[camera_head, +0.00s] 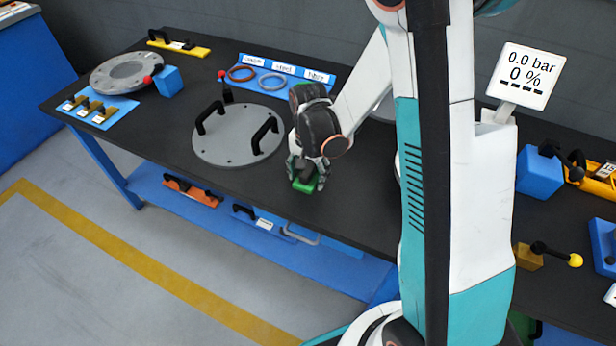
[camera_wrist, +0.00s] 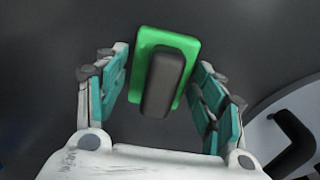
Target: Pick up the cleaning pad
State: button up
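The cleaning pad (camera_wrist: 186,45) is a green rectangular block with a dark grey handle (camera_wrist: 163,84) on top. In the wrist view it lies between the two fingers of my gripper (camera_wrist: 163,92). Gaps show between the fingers and the handle, so the fingers stand open around it. In the head view the pad (camera_head: 303,186) rests on the black table, just below my gripper (camera_head: 305,178), and my gripper partly hides it. I cannot tell from these views how far the fingertips are above the table.
A grey round cover (camera_head: 236,136) with black handles lies left of my gripper on the black table (camera_head: 330,215). Behind it stands a blue rack (camera_head: 300,82) with rings. A grey flange (camera_head: 122,74) and a blue block (camera_head: 168,80) are farther left.

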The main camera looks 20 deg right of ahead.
jog(key=c, duration=0.7)
jog(key=shift+r, duration=0.1)
notch_tip(320, 180, up, 20)
jog(key=p, duration=0.7)
